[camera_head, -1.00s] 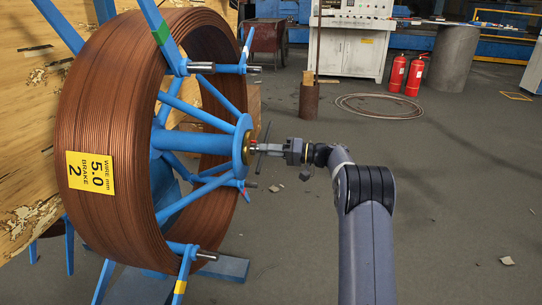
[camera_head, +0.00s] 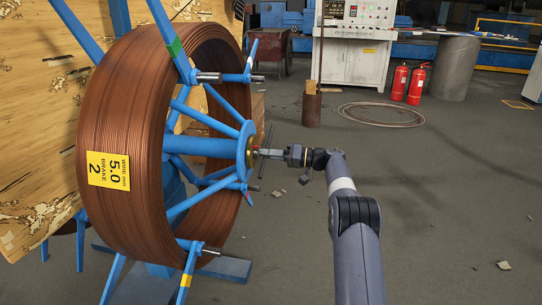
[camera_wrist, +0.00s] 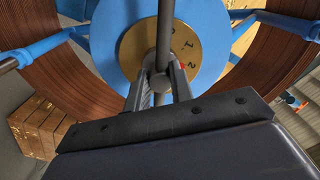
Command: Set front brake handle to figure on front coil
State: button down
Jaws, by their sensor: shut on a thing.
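The front coil (camera_head: 120,110) is a large ring of copper wire on a blue spoked reel at the left. Its yellow label (camera_head: 108,170) reads "WIRE mm 5.0 BRAKE 2". The brake handle (camera_head: 266,150) is a dark, nearly upright bar in front of the hub. My gripper (camera_head: 283,153) is shut on the handle; in the wrist view its fingers (camera_wrist: 158,95) grip either side of the bar (camera_wrist: 165,35). Behind is a brass dial (camera_wrist: 145,45) with figures 1 and 2 right of the bar. A small red mark (camera_wrist: 183,67) shows near the 2. The bar hides part of the dial.
Blue reel arms with metal pins (camera_head: 210,77) stick out around the hub. Two red fire extinguishers (camera_head: 408,84), a white control cabinet (camera_head: 352,50) and a wire loop (camera_head: 381,114) stand or lie behind. Floor at right is mostly clear, with small debris.

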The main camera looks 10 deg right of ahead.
jog(key=shift+f, duration=0.25)
jog(key=c, duration=1.5)
grip_release()
jog(key=shift+o, duration=1.3)
jog(key=shift+r, duration=0.15)
jog(key=shift+d, duration=0.1)
jog(key=p+v, duration=0.3)
jog(key=v, duration=0.7)
jog(key=shift+d, duration=0.3)
jog(key=shift+s, duration=0.15)
